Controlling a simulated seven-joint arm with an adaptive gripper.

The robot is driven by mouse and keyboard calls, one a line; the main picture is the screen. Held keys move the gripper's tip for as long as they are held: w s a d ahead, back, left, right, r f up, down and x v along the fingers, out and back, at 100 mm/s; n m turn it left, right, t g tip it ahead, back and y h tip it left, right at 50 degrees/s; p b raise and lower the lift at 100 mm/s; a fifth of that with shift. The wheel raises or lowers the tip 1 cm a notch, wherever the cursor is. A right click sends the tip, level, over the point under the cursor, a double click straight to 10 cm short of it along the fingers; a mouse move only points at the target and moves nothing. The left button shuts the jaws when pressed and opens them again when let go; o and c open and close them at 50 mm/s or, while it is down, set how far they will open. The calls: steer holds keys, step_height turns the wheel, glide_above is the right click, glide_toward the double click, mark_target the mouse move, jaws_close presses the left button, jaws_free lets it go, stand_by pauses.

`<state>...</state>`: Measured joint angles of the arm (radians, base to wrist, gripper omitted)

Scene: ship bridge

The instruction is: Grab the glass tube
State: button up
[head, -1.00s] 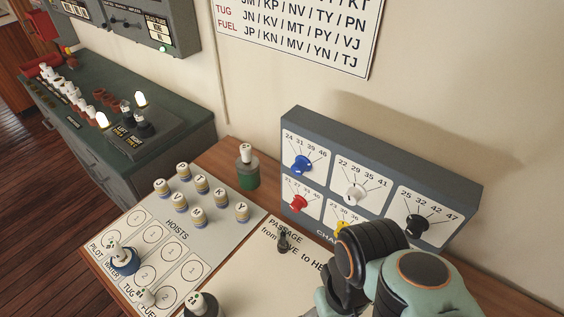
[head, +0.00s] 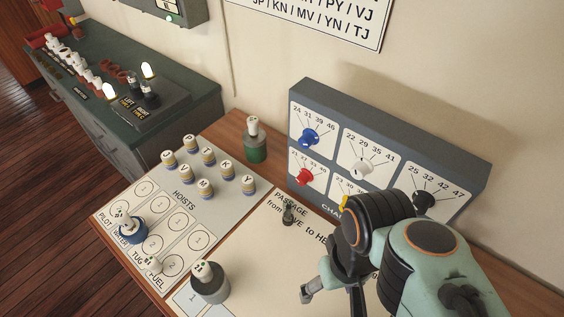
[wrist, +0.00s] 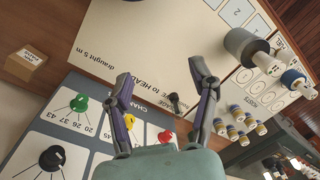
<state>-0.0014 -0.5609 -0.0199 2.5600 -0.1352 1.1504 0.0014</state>
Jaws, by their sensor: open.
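No piece is plainly a clear glass tube. A small dark upright piece (head: 288,212) stands on the white passage sheet, beside the word PASSAGE; I cannot tell its material. It also shows in the wrist view (wrist: 175,103), between my fingers' lines and close to the right finger in the picture. My gripper (wrist: 160,72) is open, with two spread fingers and nothing between them. In the head view one finger (head: 310,291) shows over the passage sheet, right of and nearer than the dark piece; the other finger is mostly hidden by my arm.
A grey panel with coloured knobs (head: 368,143) stands behind the sheet. Left are the hoists board (head: 180,205) with several striped pegs, a green-based cylinder (head: 256,148), a grey cylinder (head: 211,287) and a blue ring piece (head: 131,231). A wooden block (wrist: 27,62) lies beyond the sheet.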

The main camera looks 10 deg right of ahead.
steer(key=shift+o, duration=0.4)
steer(key=m, duration=0.3)
glide_toward(288, 213)
steer(key=shift+h, duration=0.4)
steer(key=f, duration=0.2)
steer(key=w+f, duration=0.1)
steer(key=f, duration=0.2)
steer(key=shift+a+f, duration=0.1)
steer(key=shift+a, duration=0.1)
step_height(288, 213, down, 7)
steer(key=shift+w+f, duration=0.1)
steer(key=shift+f, duration=0.05)
jaws_close()
